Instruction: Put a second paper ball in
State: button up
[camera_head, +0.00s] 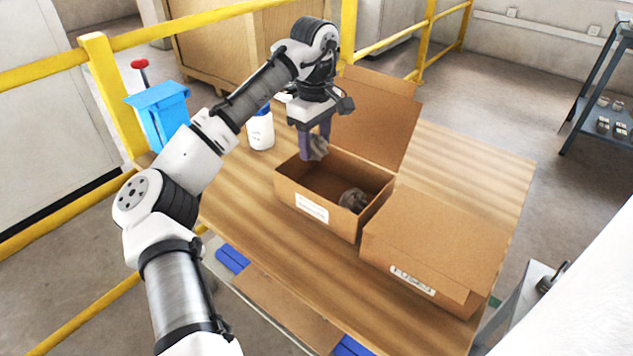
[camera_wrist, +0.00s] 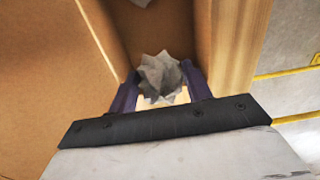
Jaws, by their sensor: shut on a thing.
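An open cardboard box (camera_head: 330,217) stands on the wooden table with its lid flap raised at the back. One grey crumpled paper ball (camera_head: 354,200) lies inside it, toward the right end. My gripper (camera_head: 316,152) is above the left back part of the box, pointing down, shut on a second paper ball (camera_head: 319,147). In the wrist view this held ball (camera_wrist: 161,76) sits between the purple fingers, with the box interior beyond it. A small part of a pale object (camera_wrist: 141,3) shows at that view's top edge.
A closed cardboard box (camera_head: 435,245) stands right of the open one. A white bottle with a blue cap (camera_head: 261,130) stands behind and left. The wooden table (camera_head: 480,170) is clear at back right. Yellow railings (camera_head: 100,85) run behind and left.

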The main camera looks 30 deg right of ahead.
notch_tip(320, 180, down, 10)
jog(key=shift+r, duration=0.25)
dwell(0.3)
jog(key=o, duration=1)
jog(key=shift+f, duration=0.15)
notch_tip(320, 180, up, 12)
jog(key=shift+r+p, duration=0.2)
jog(key=shift+p, duration=0.15)
